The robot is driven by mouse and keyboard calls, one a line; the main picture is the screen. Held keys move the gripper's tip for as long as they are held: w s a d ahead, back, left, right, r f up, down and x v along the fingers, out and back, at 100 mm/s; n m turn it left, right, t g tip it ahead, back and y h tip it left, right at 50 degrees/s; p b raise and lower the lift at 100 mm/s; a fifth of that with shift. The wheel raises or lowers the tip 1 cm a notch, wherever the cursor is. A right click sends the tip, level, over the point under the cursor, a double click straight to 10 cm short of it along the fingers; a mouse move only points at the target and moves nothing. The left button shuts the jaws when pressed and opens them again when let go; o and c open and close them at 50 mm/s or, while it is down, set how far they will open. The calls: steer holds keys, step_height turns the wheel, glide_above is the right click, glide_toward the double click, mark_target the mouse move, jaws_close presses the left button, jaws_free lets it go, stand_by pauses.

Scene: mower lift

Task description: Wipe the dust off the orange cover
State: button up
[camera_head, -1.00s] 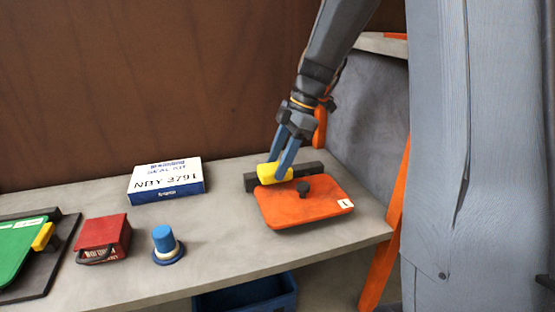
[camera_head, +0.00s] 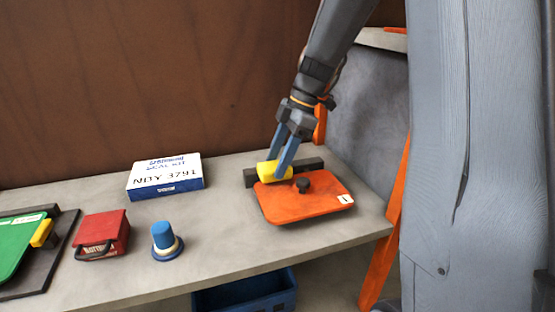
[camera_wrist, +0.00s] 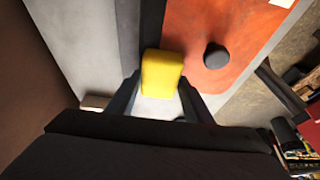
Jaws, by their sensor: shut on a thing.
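The orange cover (camera_head: 308,204) lies on the bench near its right end, with a dark knob (camera_head: 302,185) on top and a small white label at its right corner. A dark bar (camera_head: 251,178) runs along its back edge. My gripper (camera_head: 283,160) is shut on a yellow block (camera_head: 274,171), over the back left corner of the cover. In the wrist view the yellow block (camera_wrist: 162,73) sits between the fingers (camera_wrist: 160,100), beside the orange surface (camera_wrist: 205,30). I cannot tell whether the block touches the cover. No dust is clearly visible.
On the bench (camera_head: 225,225) stand a white and blue box (camera_head: 166,178), a blue knobbed piece (camera_head: 165,241), a red box (camera_head: 103,234) and a green panel (camera_head: 18,245) at left. A blue bin (camera_head: 245,295) is below. A brown wall stands behind.

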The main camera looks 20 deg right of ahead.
steer(key=shift+f+b, duration=0.4)
steer(key=shift+f, duration=0.2)
steer(key=shift+s+r+p, duration=0.15)
steer(key=shift+s+p, duration=0.15)
steer(key=shift+s, duration=1.7)
steer(key=shift+f, duration=0.25)
steer(key=shift+w+f+b, duration=0.15)
steer(key=shift+w+b, duration=0.35)
steer(key=shift+w, duration=1.45)
steer(key=shift+c, duration=0.4)
steer(key=shift+r+p, duration=1.9)
steer(key=shift+r, duration=1.2)
